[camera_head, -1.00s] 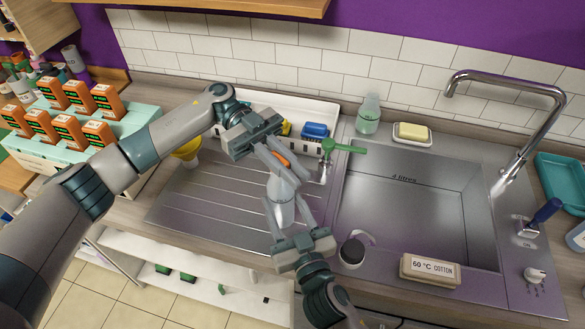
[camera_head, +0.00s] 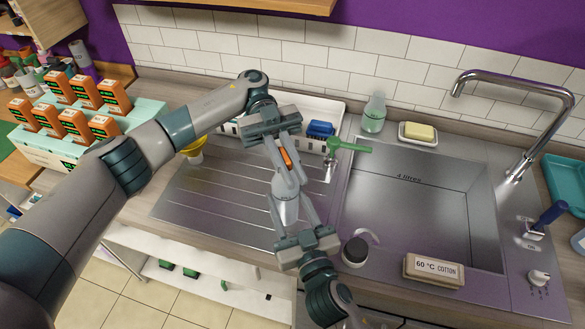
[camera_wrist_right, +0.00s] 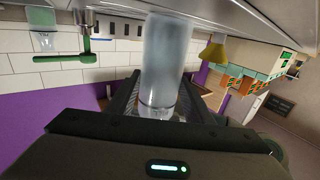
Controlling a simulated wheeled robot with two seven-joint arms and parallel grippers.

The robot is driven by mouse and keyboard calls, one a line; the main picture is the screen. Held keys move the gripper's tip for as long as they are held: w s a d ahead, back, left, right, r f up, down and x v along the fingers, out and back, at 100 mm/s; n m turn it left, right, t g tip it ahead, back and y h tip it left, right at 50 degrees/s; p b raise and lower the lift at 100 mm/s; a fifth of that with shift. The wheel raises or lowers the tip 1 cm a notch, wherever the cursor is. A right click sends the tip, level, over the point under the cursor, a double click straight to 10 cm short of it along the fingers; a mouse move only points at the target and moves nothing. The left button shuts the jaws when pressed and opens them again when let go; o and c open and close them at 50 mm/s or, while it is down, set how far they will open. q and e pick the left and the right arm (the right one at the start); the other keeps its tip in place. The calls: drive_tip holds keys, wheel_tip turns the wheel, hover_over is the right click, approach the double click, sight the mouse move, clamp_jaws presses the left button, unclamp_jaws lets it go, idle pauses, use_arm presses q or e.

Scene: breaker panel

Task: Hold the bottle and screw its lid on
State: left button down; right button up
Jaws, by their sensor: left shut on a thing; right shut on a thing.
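The clear bottle (camera_head: 284,208) stands upright over the front right of the ribbed drainer. My right gripper (camera_head: 290,212) comes from the front and is shut on the bottle; in the right wrist view the bottle (camera_wrist_right: 164,60) sits between its two fingers. My left gripper (camera_head: 290,180) reaches down from behind, its fingertips at the bottle's top, shut on the lid. An orange patch (camera_head: 286,158) shows between the left fingers; whether it is the lid is unclear. The fingers largely hide the bottle's mouth, so I cannot tell how the lid sits.
The steel sink (camera_head: 410,215) lies to the right, with the tap (camera_head: 535,105) behind it. A white tray (camera_head: 335,108), a blue sponge (camera_head: 320,129) and a green-handled tap (camera_head: 348,147) are close behind my grippers. A yellow funnel (camera_head: 194,150) stands left. The drainer's left part is clear.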

use_arm(q)
drive_tip(key=shift+s+m+y, duration=0.1)
drive_tip(key=shift+m+y, duration=0.4)
drive_tip(key=shift+y, duration=0.3)
drive_tip(key=shift+a+m+g+y, duration=0.15)
drive_tip(key=shift+m+g+y, duration=0.15)
drive_tip(key=shift+s+m+y, duration=0.2)
drive_tip(key=shift+m+y, duration=0.1)
drive_tip(key=shift+y, duration=0.1)
drive_tip(key=shift+y, duration=0.3)
drive_tip(key=shift+w+a, duration=0.2)
drive_tip(key=c, duration=1.7)
unclamp_jaws()
drive_tip(key=shift+s+r, duration=0.1)
